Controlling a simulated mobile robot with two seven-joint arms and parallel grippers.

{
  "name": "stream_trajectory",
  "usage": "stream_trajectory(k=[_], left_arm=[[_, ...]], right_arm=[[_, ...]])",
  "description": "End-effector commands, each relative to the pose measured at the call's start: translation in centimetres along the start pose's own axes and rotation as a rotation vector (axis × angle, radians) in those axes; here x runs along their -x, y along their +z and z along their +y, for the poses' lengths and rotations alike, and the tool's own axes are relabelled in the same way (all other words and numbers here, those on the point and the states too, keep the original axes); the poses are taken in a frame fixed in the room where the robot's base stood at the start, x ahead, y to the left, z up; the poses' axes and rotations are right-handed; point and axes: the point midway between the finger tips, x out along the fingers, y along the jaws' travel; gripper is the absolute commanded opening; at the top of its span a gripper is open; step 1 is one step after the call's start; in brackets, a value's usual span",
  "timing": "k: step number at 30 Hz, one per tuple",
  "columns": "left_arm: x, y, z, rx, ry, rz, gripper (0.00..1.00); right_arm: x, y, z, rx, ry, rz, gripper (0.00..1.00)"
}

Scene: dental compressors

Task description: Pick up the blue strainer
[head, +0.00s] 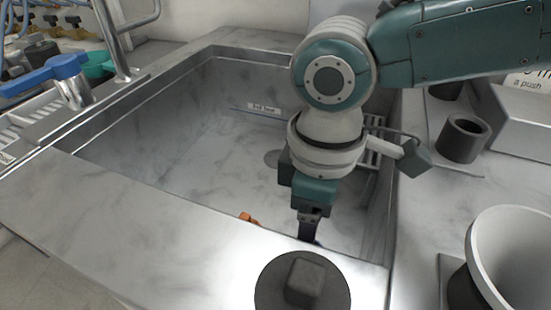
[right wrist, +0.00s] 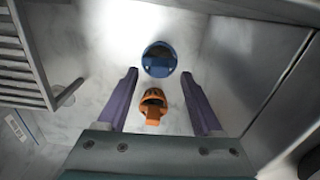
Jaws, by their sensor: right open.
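The blue strainer (right wrist: 158,59) is a round blue cup with a dark inside. It rests on the sink floor in the right wrist view, just beyond and between my right gripper's fingertips. In the head view I cannot make it out. My right gripper (head: 308,236) reaches down into the sink near its front wall, fingers pointing down. In the right wrist view its two purple fingers (right wrist: 159,75) are wide apart with nothing held between them. My left gripper is not in view.
An orange strainer-like item (right wrist: 153,104) lies close to the blue one; it also shows in the head view (head: 248,218). The metal sink's walls (head: 150,188) surround my gripper. A slatted rack (right wrist: 22,55) stands at one side. Dark cups (head: 463,139) stand on the right counter.

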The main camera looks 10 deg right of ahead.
Motion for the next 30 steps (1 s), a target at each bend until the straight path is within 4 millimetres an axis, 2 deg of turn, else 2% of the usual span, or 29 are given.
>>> stream_trajectory(k=[1, 3, 10, 27, 30], left_arm=[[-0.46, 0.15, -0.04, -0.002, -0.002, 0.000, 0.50], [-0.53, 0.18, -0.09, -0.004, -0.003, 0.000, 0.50], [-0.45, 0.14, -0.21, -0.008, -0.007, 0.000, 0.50], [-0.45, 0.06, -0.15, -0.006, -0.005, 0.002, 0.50], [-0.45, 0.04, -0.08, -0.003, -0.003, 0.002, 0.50]], right_arm=[[-0.86, 0.02, 0.00, -0.001, 0.000, -0.002, 0.68], [-1.26, 0.03, 0.02, -0.001, 0.001, -0.001, 0.68], [-1.26, 0.02, 0.02, 0.000, 0.001, 0.000, 0.68], [-1.23, 0.02, 0.03, 0.000, 0.001, 0.000, 0.04], [-1.22, 0.02, 0.03, 0.000, 0.001, 0.000, 0.00]])
